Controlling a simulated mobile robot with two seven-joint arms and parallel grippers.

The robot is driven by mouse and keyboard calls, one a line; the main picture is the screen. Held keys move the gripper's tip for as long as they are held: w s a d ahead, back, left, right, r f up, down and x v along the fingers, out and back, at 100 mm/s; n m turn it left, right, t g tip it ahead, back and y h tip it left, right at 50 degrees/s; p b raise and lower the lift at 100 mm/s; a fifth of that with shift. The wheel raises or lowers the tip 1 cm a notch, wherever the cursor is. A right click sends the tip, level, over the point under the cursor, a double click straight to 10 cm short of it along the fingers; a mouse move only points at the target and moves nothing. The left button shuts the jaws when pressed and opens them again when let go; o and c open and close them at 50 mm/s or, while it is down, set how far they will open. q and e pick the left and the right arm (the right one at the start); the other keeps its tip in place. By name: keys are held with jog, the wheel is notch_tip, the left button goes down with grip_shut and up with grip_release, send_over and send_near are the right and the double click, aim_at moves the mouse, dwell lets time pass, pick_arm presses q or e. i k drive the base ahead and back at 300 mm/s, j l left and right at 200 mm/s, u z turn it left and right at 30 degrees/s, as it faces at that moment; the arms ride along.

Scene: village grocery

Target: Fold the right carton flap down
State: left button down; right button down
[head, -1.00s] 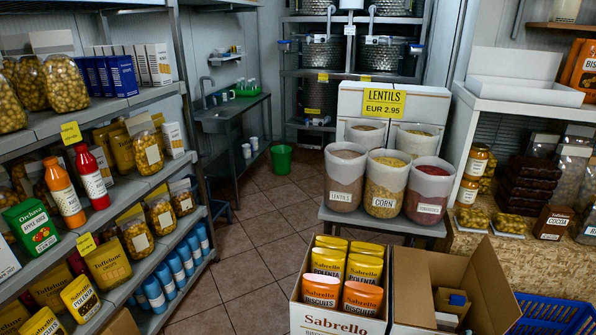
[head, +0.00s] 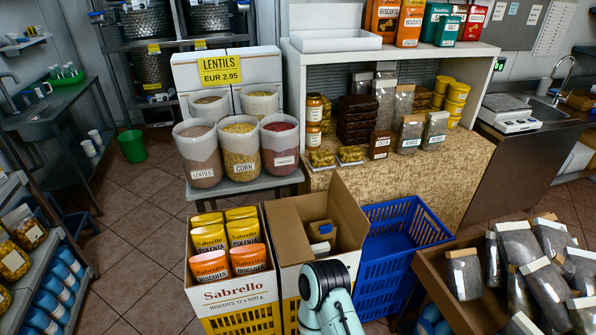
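An open brown carton (head: 284,240) stands right of the Sabrello carton (head: 238,293). Its right flap (head: 348,212) is raised, standing up and leaning toward the blue crate. Inside the open carton is a small tan container (head: 322,232) with a dark blue label. The Sabrello carton holds yellow polenta and orange biscuits packets. A pale green and black link of my arm rises from the bottom edge, in front of the open carton, hiding part of its front. Neither gripper's fingers show.
A blue crate (head: 397,243) sits just right of the flap. A carton of dark bags (head: 449,299) is at the lower right. Behind the cartons, a low table (head: 246,186) holds tubs of lentils and corn. Tiled floor (head: 140,215) is clear at the left.

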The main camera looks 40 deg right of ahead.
aim_at(356, 222)
jog(key=z, duration=1.85)
jog(key=i+l+z, duration=0.25)
jog(key=i+z, duration=0.25)
jog(key=k, duration=0.1)
